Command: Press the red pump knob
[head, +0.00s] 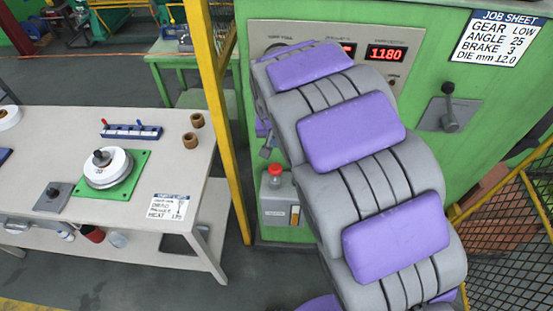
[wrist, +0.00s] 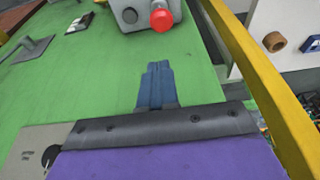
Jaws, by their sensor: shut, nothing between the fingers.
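The red pump knob (head: 275,169) sits on top of a grey pump box (head: 281,205) low on the front of the green machine, just left of my arm. In the wrist view the red knob (wrist: 161,18) is at the top edge, with part of the grey box (wrist: 130,10) around it. My gripper (wrist: 158,66) has its dark blue fingers shut and empty, pointing toward the knob. A gap shows between the fingertips and the knob. In the head view my arm hides most of the gripper and part of the machine's front.
A yellow post (head: 222,110) stands close left of the pump box. A white table (head: 130,235) holding a reel on a green plate is further left. A lever (head: 449,110) is on the machine at right, and a yellow mesh guard (head: 510,235) stands at lower right.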

